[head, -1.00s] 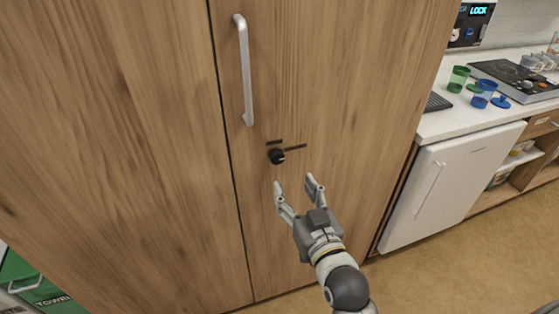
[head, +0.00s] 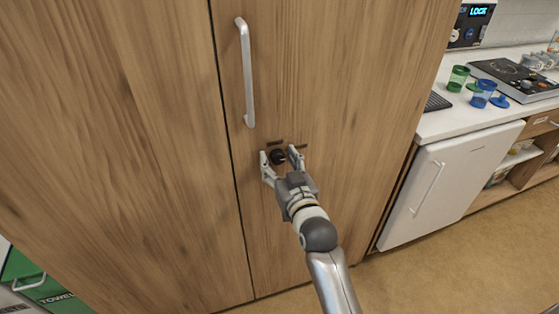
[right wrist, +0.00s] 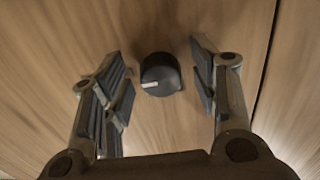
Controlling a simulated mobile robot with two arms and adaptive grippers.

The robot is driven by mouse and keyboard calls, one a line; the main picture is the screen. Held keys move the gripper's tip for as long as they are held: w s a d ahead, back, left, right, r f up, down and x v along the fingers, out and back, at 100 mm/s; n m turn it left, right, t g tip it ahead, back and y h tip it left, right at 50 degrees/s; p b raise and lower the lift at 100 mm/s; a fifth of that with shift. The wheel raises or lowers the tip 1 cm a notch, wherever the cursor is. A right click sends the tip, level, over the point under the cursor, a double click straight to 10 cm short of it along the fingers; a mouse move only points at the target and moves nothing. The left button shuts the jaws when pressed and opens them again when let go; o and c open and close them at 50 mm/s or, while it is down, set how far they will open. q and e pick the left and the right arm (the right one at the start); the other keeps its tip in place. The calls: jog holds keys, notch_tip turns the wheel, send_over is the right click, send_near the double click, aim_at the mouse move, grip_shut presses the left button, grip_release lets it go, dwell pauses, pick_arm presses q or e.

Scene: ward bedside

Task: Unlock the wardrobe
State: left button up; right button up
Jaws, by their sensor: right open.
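The wardrobe (head: 310,80) has wooden doors with a vertical grey bar handle (head: 246,75) on the right door. Below the handle is a small black round lock knob (head: 277,157), with dark marks on the door beside it. My right gripper (head: 279,157) is open, with one finger on either side of the knob. In the right wrist view the knob (right wrist: 161,74) shows between the open fingers, apart from both, with a pale pointer line on its face. My left gripper is not in view.
A white counter (head: 440,123) with a small white fridge (head: 435,185) under it stands right of the wardrobe. Green and blue cups and a hob (head: 520,80) are on it. A green towel bin (head: 40,290) is at the lower left.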

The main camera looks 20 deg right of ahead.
jog(key=shift+c, duration=0.5)
jog(key=c, duration=0.9)
jog(key=shift+c, duration=0.2)
